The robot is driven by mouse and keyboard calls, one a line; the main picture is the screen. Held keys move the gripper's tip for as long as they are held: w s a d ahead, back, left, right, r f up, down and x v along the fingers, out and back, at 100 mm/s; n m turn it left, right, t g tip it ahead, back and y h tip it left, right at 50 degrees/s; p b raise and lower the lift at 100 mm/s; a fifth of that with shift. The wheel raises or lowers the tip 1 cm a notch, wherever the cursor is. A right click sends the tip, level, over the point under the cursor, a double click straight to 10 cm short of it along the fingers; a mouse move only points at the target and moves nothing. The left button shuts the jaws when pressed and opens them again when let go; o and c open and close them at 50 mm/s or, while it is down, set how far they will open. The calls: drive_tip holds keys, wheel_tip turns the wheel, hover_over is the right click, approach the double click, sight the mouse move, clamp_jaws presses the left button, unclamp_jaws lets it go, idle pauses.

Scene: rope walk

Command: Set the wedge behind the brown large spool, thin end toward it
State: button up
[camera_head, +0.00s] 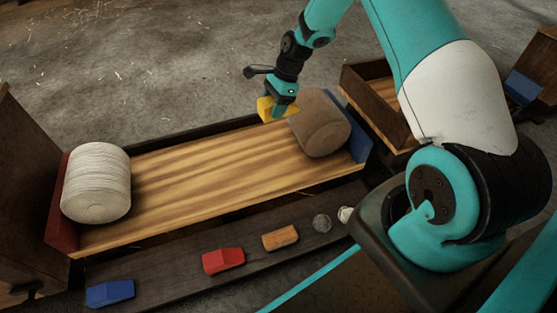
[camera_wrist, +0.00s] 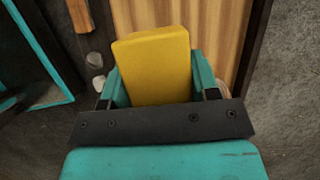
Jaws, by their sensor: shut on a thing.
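My gripper (camera_head: 281,112) is shut on a yellow wedge (camera_head: 266,108) and holds it above the wooden ramp, at the left side of the brown large spool (camera_head: 320,124). The wedge (camera_wrist: 152,60) fills the middle of the wrist view, between the teal fingers (camera_wrist: 160,85). I cannot tell which end of the wedge is thin. The brown spool lies on its side at the right end of the wooden board (camera_head: 205,165), close to a blue end board (camera_head: 360,137).
A white spool (camera_head: 97,183) lies at the board's left end by a red end board (camera_head: 57,200). The board's middle is clear.

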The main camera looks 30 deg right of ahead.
sight(271, 159)
drive_tip(key=shift+w+d+f+m, duration=0.15)
drive_tip(key=shift+w+f+m, duration=0.1)
drive_tip(key=shift+f+m, duration=0.2)
drive_tip(key=shift+t, duration=0.3)
wheel_tip(271, 159, down, 20)
drive_tip(key=b, duration=1.1)
drive_tip(key=shift+r, duration=0.2)
drive_tip(key=o, duration=1)
